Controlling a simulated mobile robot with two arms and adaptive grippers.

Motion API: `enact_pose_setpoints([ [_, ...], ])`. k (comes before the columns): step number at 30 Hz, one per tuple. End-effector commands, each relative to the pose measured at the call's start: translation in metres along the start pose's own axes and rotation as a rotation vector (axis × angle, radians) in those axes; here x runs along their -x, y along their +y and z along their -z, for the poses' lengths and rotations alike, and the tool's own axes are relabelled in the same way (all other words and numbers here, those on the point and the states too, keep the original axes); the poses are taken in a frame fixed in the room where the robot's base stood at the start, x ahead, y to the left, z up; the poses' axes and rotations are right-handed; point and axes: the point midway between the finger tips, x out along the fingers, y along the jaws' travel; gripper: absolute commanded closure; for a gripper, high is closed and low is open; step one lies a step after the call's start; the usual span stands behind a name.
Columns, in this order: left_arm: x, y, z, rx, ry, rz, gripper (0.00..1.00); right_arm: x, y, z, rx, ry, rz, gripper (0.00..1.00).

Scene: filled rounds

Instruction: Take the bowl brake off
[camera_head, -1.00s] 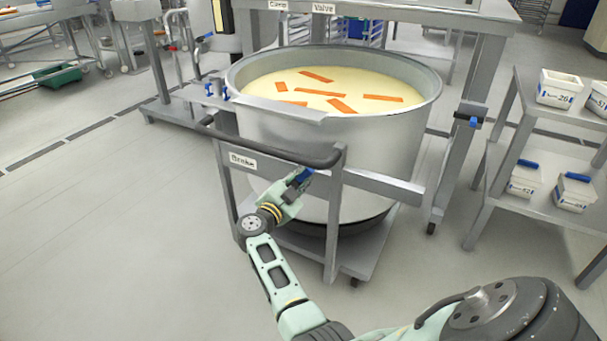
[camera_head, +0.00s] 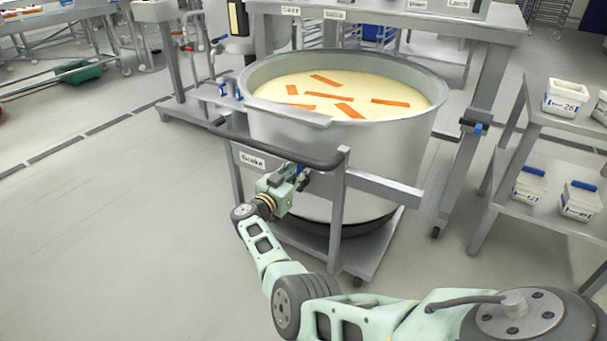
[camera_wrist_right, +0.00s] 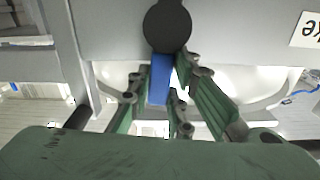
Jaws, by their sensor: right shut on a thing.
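The big steel bowl (camera_head: 385,150) of pale dough or batter with orange strips stands in a grey wheeled frame. Its brake label (camera_head: 252,160) is on the frame's front bar; part of the label also shows in the right wrist view (camera_wrist_right: 307,30). In that view a blue lever (camera_wrist_right: 160,76) hangs straight down from a round dark pivot (camera_wrist_right: 167,25) on the grey bar. My right gripper (camera_wrist_right: 160,88) has its fingers on both sides of the lever, shut on it. In the head view my right gripper (camera_head: 294,180) is just below the bar and mostly hides the lever. My left gripper is out of view.
A dark curved push handle (camera_head: 275,152) runs above the gripper. A rack with labelled white tubs (camera_head: 566,98) stands at the right. A grey machine table (camera_head: 390,15) is behind the bowl. The floor left of the frame is clear.

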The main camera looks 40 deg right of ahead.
Motion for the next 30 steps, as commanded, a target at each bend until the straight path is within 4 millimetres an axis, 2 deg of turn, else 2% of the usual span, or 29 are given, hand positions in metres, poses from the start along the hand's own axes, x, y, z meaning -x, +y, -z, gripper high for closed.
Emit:
enact_pose_setpoints([
  [14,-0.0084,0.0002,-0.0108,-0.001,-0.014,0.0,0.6,-0.0001,-0.006,-0.0011,0.107,0.0,0.001,1.0],
  [23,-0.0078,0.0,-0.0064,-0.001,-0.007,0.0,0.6,-0.0002,-0.0061,-0.0009,0.11,0.001,0.001,1.0],
  [24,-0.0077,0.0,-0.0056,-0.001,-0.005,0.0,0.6,-0.0003,-0.0061,-0.0009,0.111,0.001,0.001,0.8],
  [30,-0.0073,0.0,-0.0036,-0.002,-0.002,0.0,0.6,-0.0003,-0.0061,-0.0006,0.108,0.001,0.001,0.62],
])
